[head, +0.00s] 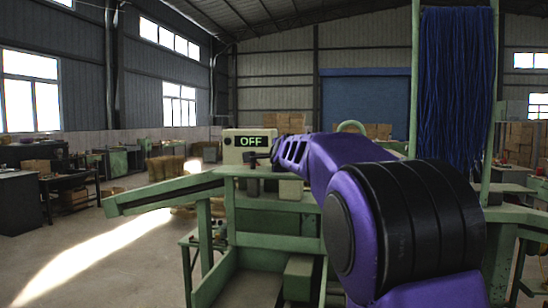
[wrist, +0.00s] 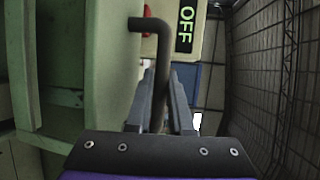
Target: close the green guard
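A long green bar (head: 165,193) with a dark strip sticks out to the left from the green machine (head: 270,240) in the head view. I cannot tell for sure whether it is the guard. My gripper (wrist: 160,85) is at the machine's top, mostly hidden behind my purple arm in the head view. In the wrist view a dark bent rod (wrist: 154,45) runs between its two fingers, its bent end beyond the tips. I cannot tell whether the fingers press on it. A green panel (wrist: 75,60) fills the wrist view's left side.
A pale box with an OFF sign (head: 250,142) stands on the machine just behind the rod. Blue bristles (head: 452,85) hang in a green frame at the right. Dark benches (head: 20,200) stand far left. The floor (head: 100,260) at front left is clear.

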